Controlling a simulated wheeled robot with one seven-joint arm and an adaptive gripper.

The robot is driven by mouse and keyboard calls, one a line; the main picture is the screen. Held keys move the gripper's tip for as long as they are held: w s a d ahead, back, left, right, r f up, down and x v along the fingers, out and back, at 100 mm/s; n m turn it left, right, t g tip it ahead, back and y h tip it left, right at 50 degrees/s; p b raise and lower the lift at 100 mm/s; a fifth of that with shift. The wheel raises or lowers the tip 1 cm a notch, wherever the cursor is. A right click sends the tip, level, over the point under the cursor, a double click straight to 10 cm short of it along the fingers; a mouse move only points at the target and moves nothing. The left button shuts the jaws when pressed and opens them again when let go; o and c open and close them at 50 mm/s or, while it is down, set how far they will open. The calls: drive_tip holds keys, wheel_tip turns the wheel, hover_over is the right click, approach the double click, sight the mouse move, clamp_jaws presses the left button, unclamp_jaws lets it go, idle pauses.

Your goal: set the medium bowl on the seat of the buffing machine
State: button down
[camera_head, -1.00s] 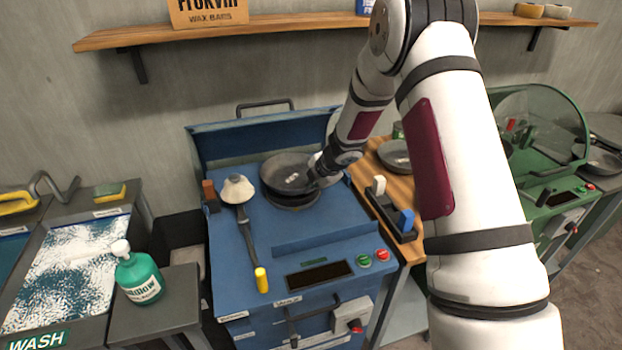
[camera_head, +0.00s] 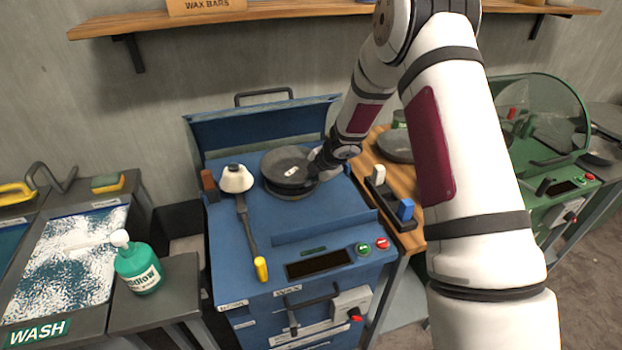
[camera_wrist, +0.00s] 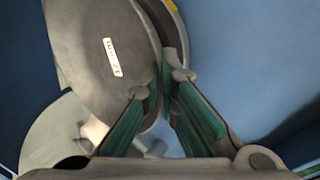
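The medium bowl (camera_head: 287,166) is a dark grey round bowl with a small white label, at the round seat (camera_head: 291,191) of the blue buffing machine (camera_head: 340,228). It looks nearly level, and I cannot tell if it fully touches the seat, which it mostly hides. My gripper (camera_head: 314,172) is at the bowl's right edge. In the wrist view, the bowl (camera_wrist: 95,50) fills the upper left, and the two green-padded fingers of my gripper (camera_wrist: 167,82) are close together with its edge between them.
A white-headed lever with a yellow grip (camera_head: 248,215) lies left of the seat. A wooden counter (camera_head: 412,180) on the right holds another dark bowl (camera_head: 396,146) and a block rack (camera_head: 390,202). The raised blue lid stands behind. A green machine (camera_head: 545,140) is farther right.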

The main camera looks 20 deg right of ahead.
drive_tip(key=c, duration=1.7)
unclamp_jaws()
drive_tip(key=v, duration=1.2)
drive_tip(key=shift+s, duration=0.1)
